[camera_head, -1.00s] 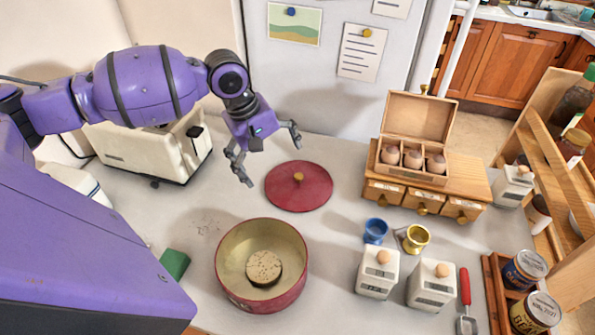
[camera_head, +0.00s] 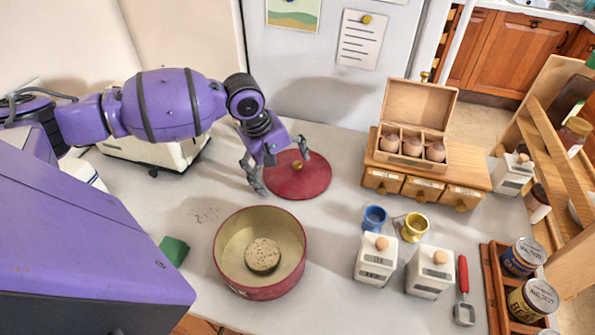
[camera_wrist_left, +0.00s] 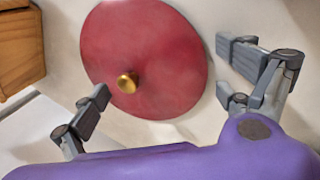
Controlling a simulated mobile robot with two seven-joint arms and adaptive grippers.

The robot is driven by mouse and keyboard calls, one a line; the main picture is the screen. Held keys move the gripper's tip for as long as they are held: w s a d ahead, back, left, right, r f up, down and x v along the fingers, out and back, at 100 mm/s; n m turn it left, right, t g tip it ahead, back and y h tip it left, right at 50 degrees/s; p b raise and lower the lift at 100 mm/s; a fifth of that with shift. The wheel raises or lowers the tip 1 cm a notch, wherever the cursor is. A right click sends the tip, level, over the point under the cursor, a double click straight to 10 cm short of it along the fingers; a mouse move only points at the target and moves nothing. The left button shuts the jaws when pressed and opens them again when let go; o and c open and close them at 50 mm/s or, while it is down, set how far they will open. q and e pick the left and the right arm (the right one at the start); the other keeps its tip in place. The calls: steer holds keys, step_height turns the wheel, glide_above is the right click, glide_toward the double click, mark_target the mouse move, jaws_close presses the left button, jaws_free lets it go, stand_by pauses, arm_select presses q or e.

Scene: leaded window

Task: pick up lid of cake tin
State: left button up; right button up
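The red round lid (camera_head: 308,182) with a small brass knob (camera_head: 297,166) lies flat on the counter behind the open red cake tin (camera_head: 262,291). The tin holds a small speckled round cake (camera_head: 262,256). My left gripper (camera_head: 281,168) is open above the lid, its fingers spread on either side of the knob in the head view. In the left wrist view, the lid (camera_wrist_left: 150,60) and its knob (camera_wrist_left: 128,82) show beyond the open, empty left gripper (camera_wrist_left: 168,80). My right gripper is not in view.
A wooden egg box with drawers (camera_head: 425,188) stands to the right. A cream toaster (camera_head: 155,150) is behind my left arm; a green sponge (camera_head: 173,251) lies left of the tin.

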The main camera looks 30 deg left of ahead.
arm_select(q)
steer(key=c, duration=0.9)
steer(key=shift+o, duration=0.2)
steer(key=shift+r, duration=0.1)
